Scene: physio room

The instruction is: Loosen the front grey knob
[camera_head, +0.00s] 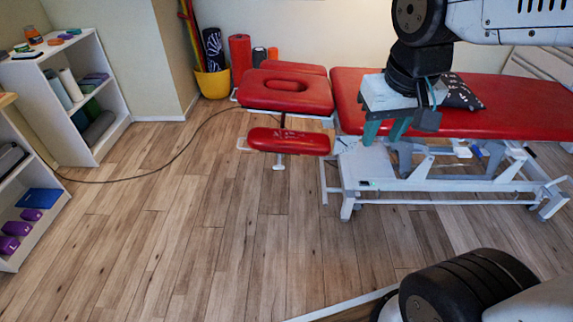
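A red treatment table (500,108) stands on a white metal frame at the right. Its headrest (262,92) has a face hole and sits at the left end. A lower red armrest pad (300,142) hangs in front of the headrest, with a grey-white bracket (280,162) under it. I cannot make out a grey knob for certain at this size. My gripper (384,138) hangs in front of the table's near edge in the picture, right of the armrest pad. Its two teal fingers point down, apart, with nothing seen between them. It covers part of the table and frame.
White shelves (113,85) with rolls and boxes stand at the left. A yellow bucket (212,84) holding rolls is by the back wall. A dark cable (150,172) crosses the floor to the table. The wooden floor (190,240) in front is clear.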

